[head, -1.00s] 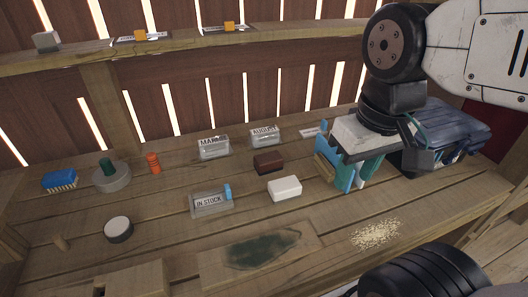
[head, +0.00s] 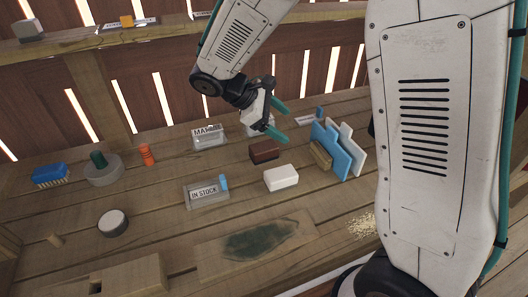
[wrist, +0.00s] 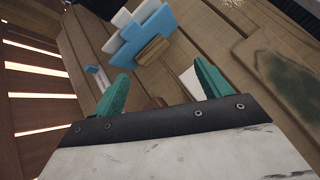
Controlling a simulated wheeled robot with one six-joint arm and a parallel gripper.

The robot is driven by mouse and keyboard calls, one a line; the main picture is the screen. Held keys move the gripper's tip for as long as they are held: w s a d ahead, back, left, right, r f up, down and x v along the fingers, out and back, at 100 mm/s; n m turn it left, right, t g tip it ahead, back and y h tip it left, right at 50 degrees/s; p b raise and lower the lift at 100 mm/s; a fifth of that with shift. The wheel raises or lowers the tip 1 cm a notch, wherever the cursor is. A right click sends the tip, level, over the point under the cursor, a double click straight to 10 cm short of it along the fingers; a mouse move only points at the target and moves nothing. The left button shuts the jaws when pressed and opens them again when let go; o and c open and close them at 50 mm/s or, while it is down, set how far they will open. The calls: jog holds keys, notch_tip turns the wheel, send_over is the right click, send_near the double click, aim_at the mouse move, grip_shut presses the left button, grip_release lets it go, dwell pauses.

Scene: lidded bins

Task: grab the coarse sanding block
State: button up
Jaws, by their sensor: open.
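A dark brown block (head: 264,151) and a white block (head: 281,178) lie on the wooden bench; either could be a sanding block, and I cannot tell which is the coarse one. My gripper (head: 279,109) is open and empty, above and behind the brown block. In the wrist view my gripper (wrist: 161,68) has its teal fingers apart. A bit of the brown block (wrist: 154,103) shows low between them, mostly hidden by the gripper body. The white block (wrist: 189,82) is partly hidden by the right finger.
Blue and white upright panels (head: 333,150) with a tan block stand right of the blocks. Labelled holders (head: 206,193) stand left. A blue brush (head: 50,175), a green-knobbed disc (head: 103,170) and a round puck (head: 112,223) lie further left. A stained board (head: 257,244) lies in front.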

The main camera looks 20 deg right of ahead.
aim_at(260, 147)
jog(key=w+a+f+n+t+h, duration=0.1)
jog(key=w+a+f+n, duration=0.1)
jog(key=w+f, duration=0.1)
jog(key=w+a+f+n+h, duration=0.1)
jog(key=w+a+f+n, duration=0.1)
jog(key=f, duration=0.3)
jog(key=w+a+f+n+t+h, duration=0.1)
jog(key=w+a+f+n+h, duration=0.1)
jog(key=f, duration=0.3)
jog(key=shift+w+a+f+n+t, duration=0.1)
jog(key=shift+w+a+n+t, duration=0.1)
jog(key=shift+w, duration=0.25)
jog(key=shift+w+a+n+t, duration=0.1)
jog(key=shift+w+a+n, duration=0.1)
jog(key=shift+w, duration=0.25)
jog(key=shift+w+d+f, duration=0.1)
jog(key=shift+d+f, duration=0.05)
jog(key=shift+f, duration=0.1)
jog(key=x, duration=0.7)
jog(key=shift+w+d+f, duration=0.15)
jog(key=shift+w+f, duration=0.05)
jog(key=shift+w, duration=0.1)
jog(key=c, duration=1.1)
